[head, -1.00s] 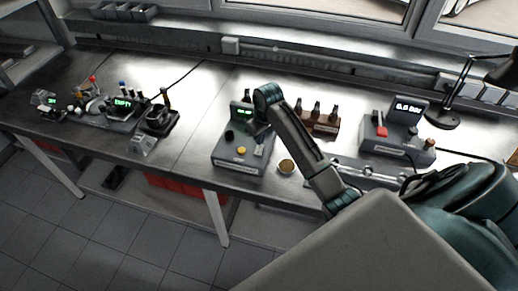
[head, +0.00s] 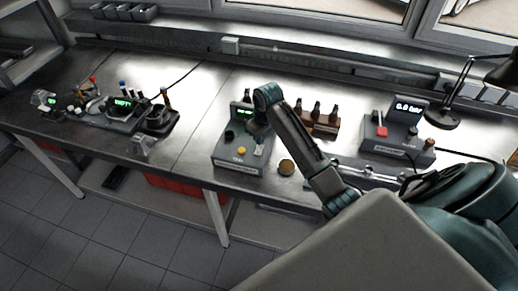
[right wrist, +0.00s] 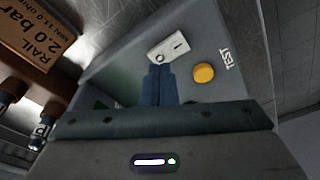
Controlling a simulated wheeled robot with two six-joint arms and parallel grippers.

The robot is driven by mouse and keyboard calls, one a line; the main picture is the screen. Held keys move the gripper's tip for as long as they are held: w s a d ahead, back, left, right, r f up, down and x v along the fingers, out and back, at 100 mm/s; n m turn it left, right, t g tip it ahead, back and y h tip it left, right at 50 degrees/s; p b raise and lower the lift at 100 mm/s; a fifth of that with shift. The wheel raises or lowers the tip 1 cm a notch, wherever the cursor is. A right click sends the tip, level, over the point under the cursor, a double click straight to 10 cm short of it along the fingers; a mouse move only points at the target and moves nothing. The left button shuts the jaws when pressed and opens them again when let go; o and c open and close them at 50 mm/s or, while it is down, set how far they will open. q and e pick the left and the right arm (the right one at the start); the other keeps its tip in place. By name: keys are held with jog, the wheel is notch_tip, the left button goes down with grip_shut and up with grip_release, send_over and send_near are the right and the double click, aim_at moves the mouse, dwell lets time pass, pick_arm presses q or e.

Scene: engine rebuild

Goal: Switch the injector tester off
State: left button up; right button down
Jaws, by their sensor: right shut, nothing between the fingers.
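The injector tester (head: 226,153) is a grey box in the middle of the bench in the head view. It has a lit green display (head: 244,112), a black knob and a yellow TEST button (right wrist: 203,73). Its white rocker switch (right wrist: 176,46) bears O and I marks and also shows in the head view (head: 259,150). My right gripper (right wrist: 158,68) is shut and empty, with its blue fingertips at the O end of the switch. I cannot tell whether they touch it. In the head view my right gripper (head: 261,136) is over the tester. My left gripper is not in view.
A grey box with a red control (head: 381,131) and display stands farther right, beside a desk lamp (head: 442,120). Other devices are at left.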

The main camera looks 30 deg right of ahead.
aim_at(260, 147)
jog(key=shift+f, duration=0.9)
dwell(0.8)
jog(key=shift+r, duration=0.1)
jog(key=shift+r+p, duration=0.4)
jog(key=shift+r, duration=3.05)
